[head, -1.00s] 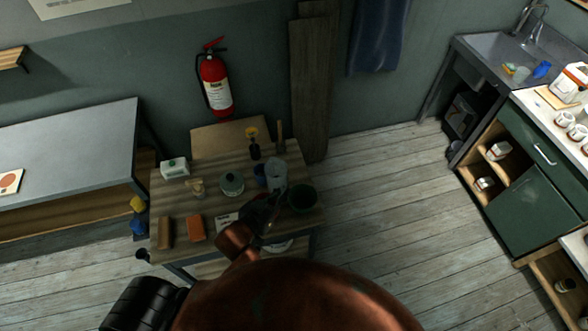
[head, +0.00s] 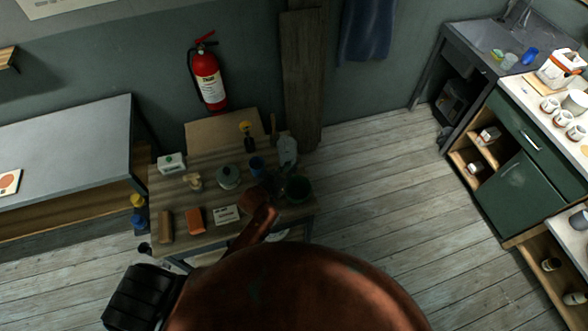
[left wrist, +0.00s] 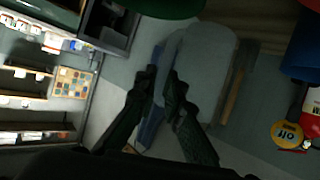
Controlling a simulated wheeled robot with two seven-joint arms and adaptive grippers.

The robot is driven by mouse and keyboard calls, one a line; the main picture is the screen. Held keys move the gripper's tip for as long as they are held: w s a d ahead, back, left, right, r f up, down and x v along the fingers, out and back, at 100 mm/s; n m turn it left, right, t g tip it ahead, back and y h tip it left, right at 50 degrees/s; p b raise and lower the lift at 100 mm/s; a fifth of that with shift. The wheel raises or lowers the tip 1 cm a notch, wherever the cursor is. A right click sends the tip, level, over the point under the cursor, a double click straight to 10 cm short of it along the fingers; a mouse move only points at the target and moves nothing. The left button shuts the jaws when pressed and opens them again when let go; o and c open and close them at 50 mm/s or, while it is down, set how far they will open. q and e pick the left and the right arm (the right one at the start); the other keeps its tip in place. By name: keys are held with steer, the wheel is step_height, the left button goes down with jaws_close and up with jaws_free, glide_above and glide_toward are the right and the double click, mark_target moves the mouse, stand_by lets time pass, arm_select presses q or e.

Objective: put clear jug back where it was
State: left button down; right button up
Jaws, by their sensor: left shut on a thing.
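The clear jug (head: 288,152) is upright at the back right of the small wooden table (head: 200,238), behind the green bowl (head: 299,188). My left gripper (head: 281,178) reaches it from the front; its dark fingers are hard to make out in the head view. In the left wrist view my left gripper (left wrist: 163,80) is shut at the side of the pale, see-through jug (left wrist: 208,75). The exact grip point and any gap under the jug cannot be told. My right gripper is not in view.
The blue cup (head: 257,165) is just left of the jug, with a lidded jar (head: 228,177) farther left. A yellow-topped bottle (head: 248,142) and an upright wooden tool (head: 274,126) stand behind. A white card (head: 226,214) and an orange block (head: 195,218) lie in front.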

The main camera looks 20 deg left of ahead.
arm_select(q)
steer(key=shift+w+d+f+p, duration=0.1)
steer(key=shift+w+f, duration=0.2)
steer(key=shift+f, duration=0.55)
steer(key=shift+w+f+p, duration=0.15)
steer(key=shift+w+f, duration=0.15)
steer(key=shift+f, duration=0.5)
steer(key=shift+w+d+f+p, duration=0.1)
steer(key=shift+w+f, duration=0.2)
steer(key=shift+f, duration=0.55)
steer(key=c, duration=2)
jaws_free()
steer(key=shift+f, duration=0.1)
steer(key=v, duration=1.2)
steer(key=shift+a+b, duration=0.1)
steer(key=shift+b, duration=0.25)
